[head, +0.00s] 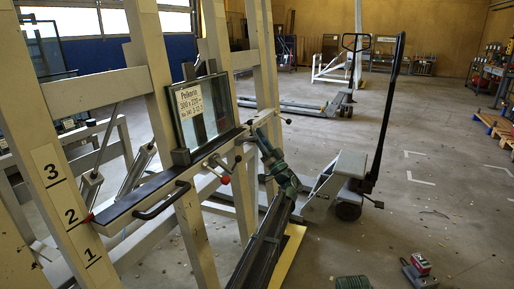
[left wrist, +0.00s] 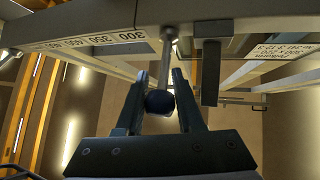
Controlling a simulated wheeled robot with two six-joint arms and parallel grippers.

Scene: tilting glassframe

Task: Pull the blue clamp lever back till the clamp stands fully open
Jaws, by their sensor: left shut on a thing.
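The clamp lever is a metal rod with a dark blue ball knob (left wrist: 160,102), seen in the left wrist view. The knob sits between the two fingers of my left gripper (left wrist: 160,78), which are shut on it. The rod runs up from the knob to a pivot on the pale frame beam. In the head view my left gripper (head: 256,133) reaches up to the beam just right of the glass pane (head: 207,108); the fingers hide most of the lever there. How far the clamp is open cannot be told. My right gripper is not in view.
The pale tilting frame (head: 80,93) with numbers 1 to 3 fills the left. A red knob (head: 225,180) and a black handle (head: 160,204) sit below the pane. A pallet truck (head: 348,180) stands to the right.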

